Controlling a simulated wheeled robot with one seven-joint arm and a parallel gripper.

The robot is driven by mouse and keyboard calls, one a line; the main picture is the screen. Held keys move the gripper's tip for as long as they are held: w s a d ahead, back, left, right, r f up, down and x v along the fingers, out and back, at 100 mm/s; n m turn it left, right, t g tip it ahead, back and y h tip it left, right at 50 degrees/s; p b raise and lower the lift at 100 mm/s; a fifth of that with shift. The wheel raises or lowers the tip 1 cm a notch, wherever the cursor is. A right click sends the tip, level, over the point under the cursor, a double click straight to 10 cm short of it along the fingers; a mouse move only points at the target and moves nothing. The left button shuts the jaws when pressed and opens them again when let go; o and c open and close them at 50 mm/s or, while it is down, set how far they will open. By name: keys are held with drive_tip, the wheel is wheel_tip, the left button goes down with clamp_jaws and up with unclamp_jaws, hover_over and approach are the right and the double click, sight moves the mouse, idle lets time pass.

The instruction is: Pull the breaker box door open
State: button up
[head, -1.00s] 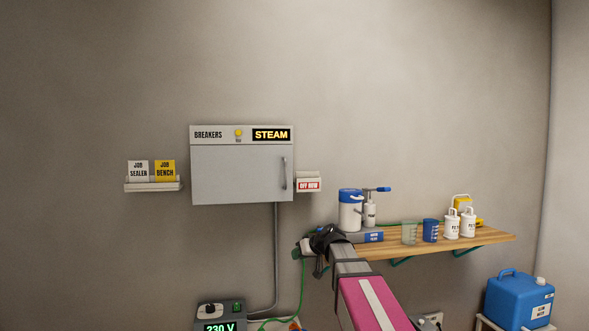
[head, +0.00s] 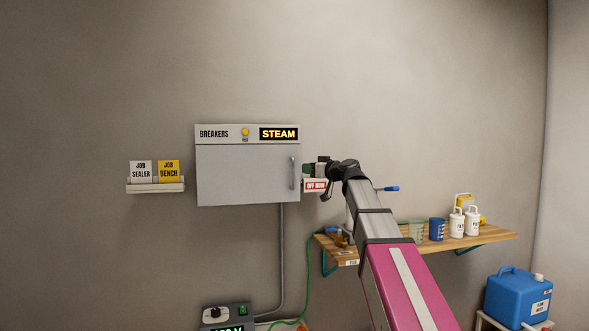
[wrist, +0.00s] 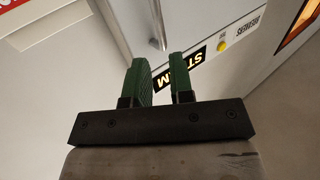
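The grey breaker box (head: 247,134) hangs on the wall with its door (head: 240,174) shut. A vertical bar handle (head: 292,172) is on the door's right side. My gripper (head: 308,170) is just right of the box, near the handle and above the "OFF NOW" sign. In the wrist view, my gripper (wrist: 163,82) shows two green fingers apart with nothing between them. The handle (wrist: 158,28) shows beyond the fingertips, not between them. The door (wrist: 180,22) and the "STEAM" display (wrist: 182,70) also show there, partly behind the fingers.
The "OFF NOW" sign (head: 316,185) sits on the wall just below my gripper. A wooden shelf (head: 490,238) with bottles and cups is at the right. A small card ledge (head: 155,187) is left of the box. The wall above is clear.

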hover_over(293, 186)
drive_tip(key=shift+w, duration=0.35)
drive_tip(key=shift+c, duration=0.4)
clamp_jaws()
